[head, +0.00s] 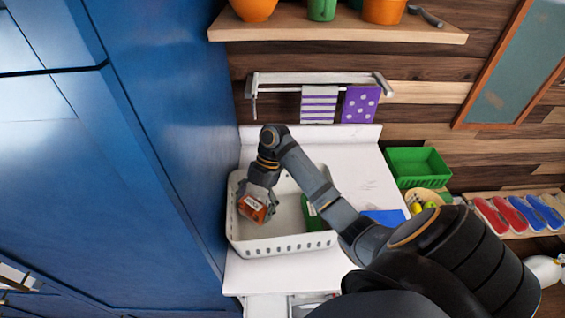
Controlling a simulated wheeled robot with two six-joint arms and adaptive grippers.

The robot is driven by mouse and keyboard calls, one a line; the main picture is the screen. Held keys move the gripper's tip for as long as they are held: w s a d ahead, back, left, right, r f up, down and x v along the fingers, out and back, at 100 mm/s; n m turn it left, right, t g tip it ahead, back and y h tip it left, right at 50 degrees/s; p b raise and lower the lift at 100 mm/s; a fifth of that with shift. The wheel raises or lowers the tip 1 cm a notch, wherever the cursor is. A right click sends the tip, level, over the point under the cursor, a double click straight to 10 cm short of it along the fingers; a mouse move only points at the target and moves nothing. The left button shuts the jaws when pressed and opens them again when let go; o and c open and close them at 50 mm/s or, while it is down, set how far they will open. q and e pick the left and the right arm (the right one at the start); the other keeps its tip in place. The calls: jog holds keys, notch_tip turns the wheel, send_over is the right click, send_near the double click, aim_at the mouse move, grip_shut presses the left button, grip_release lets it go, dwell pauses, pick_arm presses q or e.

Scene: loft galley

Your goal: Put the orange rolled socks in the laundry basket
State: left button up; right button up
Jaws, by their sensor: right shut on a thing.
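The orange rolled socks (251,210), a small orange bundle with a pale label, are held in my right gripper (258,192). The gripper is shut on them and points down over the left part of the laundry basket (280,246). The basket is white with slots along its rim and stands on the white counter. From this angle I cannot tell whether the socks touch the basket floor. My left gripper is not in view.
A green item (314,214) with a label lies in the basket's right part, partly behind my arm. A blue item (386,217) lies right of the basket. A green bin (418,166) and a bowl (428,196) stand further right. A tall blue cabinet (160,130) closes off the left.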

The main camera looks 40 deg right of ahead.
jog(key=shift+s+f, duration=0.1)
jog(key=shift+f, duration=0.1)
jog(key=b, duration=0.6)
send_over(253, 237)
jog(key=d, duration=0.2)
jog(key=f, duration=0.5)
jog(key=shift+w+d+f, duration=0.2)
jog(key=shift+w+f, duration=0.05)
jog(key=shift+f, duration=0.15)
jog(key=shift+p, duration=0.8)
jog(key=shift+w+f, duration=0.15)
jog(key=shift+f, duration=0.05)
notch_tip(253, 237, down, 3)
jog(key=shift+f+p, duration=0.1)
jog(key=shift+p, duration=0.4)
jog(key=shift+f, duration=0.25)
jog(key=shift+f, duration=0.1)
jog(key=o, duration=0.7)
jog(key=shift+o, duration=1)
